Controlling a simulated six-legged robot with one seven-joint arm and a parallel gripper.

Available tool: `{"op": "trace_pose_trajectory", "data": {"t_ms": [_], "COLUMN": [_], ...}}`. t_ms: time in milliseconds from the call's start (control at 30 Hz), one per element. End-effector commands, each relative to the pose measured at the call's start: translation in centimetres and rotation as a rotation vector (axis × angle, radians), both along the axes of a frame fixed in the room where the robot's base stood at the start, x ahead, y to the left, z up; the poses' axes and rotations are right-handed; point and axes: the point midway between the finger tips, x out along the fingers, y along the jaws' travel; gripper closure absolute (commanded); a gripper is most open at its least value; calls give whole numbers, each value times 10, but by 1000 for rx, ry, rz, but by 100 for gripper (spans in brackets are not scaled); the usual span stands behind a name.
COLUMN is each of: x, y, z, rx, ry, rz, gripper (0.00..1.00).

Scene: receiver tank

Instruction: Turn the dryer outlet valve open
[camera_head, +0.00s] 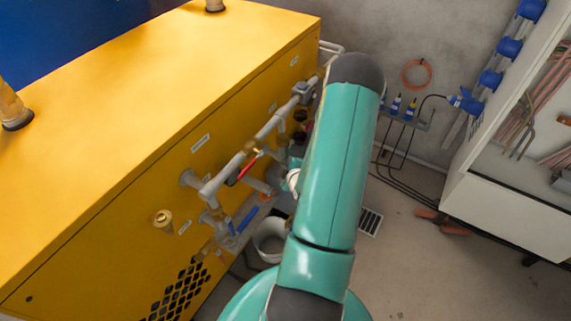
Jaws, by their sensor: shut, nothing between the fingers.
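A yellow cabinet (120,170) fills the left side, with grey pipes (228,170) along its front. A valve with a red lever (249,166) sits on the upper pipe, its lever lying at a slant roughly along the pipe. A lower valve with a blue lever (247,219) sits below and near it, also slanted. I cannot tell from labels which one is the dryer outlet valve. My teal arm rises in the middle, to the right of both levers, and hides part of the pipework.
A white bucket (270,240) stands on the floor below the pipes. A floor grate (370,221) and dark hoses (400,182) lie right of my arm. A white open cabinet (510,215) stands at the right. The floor at the lower right is clear.

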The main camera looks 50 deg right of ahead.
Motion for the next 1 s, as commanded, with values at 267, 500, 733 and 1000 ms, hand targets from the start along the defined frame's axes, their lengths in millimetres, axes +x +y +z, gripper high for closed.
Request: {"op": "trace_pose_trajectory", "data": {"t_ms": [267,500,733,1000], "x": [0,1,2,4], "y": [-1,-4,-6,-13], "z": [-4,-6,-11,-23], "rx": [-47,-77,-135,-299], "ry": [-3,-7,-12,-26], "rz": [1,0,3,6], "gripper": [100,100,100,100]}}
